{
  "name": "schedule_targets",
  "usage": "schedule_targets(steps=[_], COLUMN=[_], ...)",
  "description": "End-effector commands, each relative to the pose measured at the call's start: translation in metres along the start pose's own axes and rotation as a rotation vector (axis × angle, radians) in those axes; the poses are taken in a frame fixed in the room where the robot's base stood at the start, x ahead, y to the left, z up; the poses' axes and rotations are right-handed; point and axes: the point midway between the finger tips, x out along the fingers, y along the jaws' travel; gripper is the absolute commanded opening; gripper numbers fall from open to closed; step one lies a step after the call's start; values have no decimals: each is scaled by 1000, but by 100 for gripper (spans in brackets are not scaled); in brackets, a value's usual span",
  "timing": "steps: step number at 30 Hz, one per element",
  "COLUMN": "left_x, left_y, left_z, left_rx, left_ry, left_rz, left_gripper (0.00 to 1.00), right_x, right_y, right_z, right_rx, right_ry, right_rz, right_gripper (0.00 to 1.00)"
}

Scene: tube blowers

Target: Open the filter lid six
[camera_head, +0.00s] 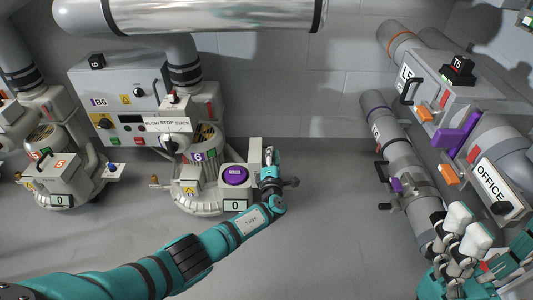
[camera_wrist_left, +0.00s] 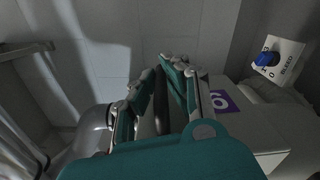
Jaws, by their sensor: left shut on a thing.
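Blower six carries a purple 6 tag (camera_head: 197,156). My left gripper (camera_head: 269,158) is at the lid's right side. In the left wrist view, the left gripper (camera_wrist_left: 163,85) is shut around a dark, narrow piece that looks like the lid's handle (camera_wrist_left: 161,98); the fingers hide most of it. A purple 6 label (camera_wrist_left: 222,100) lies just right of the fingers. My right gripper (camera_head: 467,225) is at the lower right, away from the lid; its finger gap is unclear.
A counter reading 0 (camera_head: 235,205) sits below the lid. A blue bleed knob (camera_wrist_left: 265,60) is at the upper right of the wrist view. A control box B6 (camera_head: 115,85) stands behind. Blower five (camera_head: 55,170) is at left, pipes (camera_head: 397,150) at right. The floor between is clear.

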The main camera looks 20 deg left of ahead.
Motion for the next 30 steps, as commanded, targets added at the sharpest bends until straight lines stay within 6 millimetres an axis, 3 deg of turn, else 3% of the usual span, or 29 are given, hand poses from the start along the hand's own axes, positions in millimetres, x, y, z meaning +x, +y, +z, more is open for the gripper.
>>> schedule_targets(steps=[18,19,24,30], left_x=[-1,-1,-1,-2], left_y=[-7,-7,-7,-9], left_z=[1,1,0,-1], left_rx=[43,43,42,43], left_ry=[4,4,5,6], left_rz=[-4,-5,-6,-9], left_gripper=[0,12,34,34], right_x=[-1,0,0,0], right_y=[0,0,0,0], right_z=[0,0,0,0], right_rx=[0,0,0,0], right_ry=[0,0,0,1], right_rz=[0,0,0,0], right_gripper=[68,68,68,68])
